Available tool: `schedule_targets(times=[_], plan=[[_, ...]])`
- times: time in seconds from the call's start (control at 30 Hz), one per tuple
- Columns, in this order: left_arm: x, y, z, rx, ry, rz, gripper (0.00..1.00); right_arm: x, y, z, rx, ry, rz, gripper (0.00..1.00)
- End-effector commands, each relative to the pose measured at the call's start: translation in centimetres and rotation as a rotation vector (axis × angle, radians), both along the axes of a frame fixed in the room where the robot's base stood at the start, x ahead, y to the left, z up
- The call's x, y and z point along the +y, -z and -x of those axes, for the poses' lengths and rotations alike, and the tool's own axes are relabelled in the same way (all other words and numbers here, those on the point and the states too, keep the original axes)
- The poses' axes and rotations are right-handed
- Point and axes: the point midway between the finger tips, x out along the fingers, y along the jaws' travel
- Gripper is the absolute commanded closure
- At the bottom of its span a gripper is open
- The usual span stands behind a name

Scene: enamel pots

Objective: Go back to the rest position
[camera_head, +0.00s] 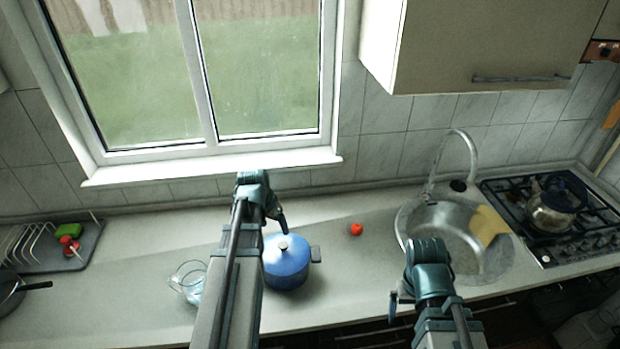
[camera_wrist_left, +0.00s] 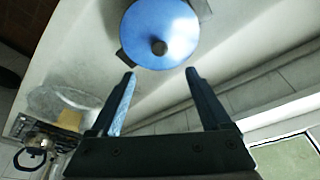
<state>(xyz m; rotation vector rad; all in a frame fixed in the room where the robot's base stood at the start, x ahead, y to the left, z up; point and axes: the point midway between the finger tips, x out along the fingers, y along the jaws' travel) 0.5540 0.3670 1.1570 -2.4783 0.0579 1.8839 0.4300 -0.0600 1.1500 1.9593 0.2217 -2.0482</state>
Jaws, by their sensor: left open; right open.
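My left gripper (camera_wrist_left: 160,80) is open and empty in the left wrist view, with its two fingers apart. A blue lidded pot (camera_wrist_left: 160,25) with a dark knob lies beyond the fingertips there. In the head view the blue pot (camera_head: 287,264) stands upright on the counter, lid on, just right of my left arm, which hides part of it. My left gripper (camera_head: 280,218) is mostly hidden behind its wrist there, near the pot's far side. My right gripper (camera_head: 396,303) is at the counter's front edge before the sink, only partly visible, with nothing seen in it.
A glass jug (camera_head: 188,281) stands left of my left arm. A red tomato-like item (camera_head: 356,229) lies between pot and sink (camera_head: 411,222). A dish rack (camera_head: 38,247) is far left. A kettle (camera_head: 551,208) sits on the stove (camera_head: 508,197). The counter around the red item is clear.

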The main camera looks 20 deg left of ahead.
Motion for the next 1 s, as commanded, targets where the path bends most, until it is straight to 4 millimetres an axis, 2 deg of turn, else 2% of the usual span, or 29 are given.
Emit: schedule_targets(times=[0.37, 1.0], plan=[[0.0, 2.9, -0.7, 0.0, 0.0, 0.0, 0.19, 0.0, 2.9, 0.0, -0.001, 0.002, 0.0, 0.03], [-0.1, 11.0, -2.9, 0.0, 0.0, 0.0, 0.19, 0.0, 11.0, -0.1, -0.002, -0.011, 0.002, 0.03]])
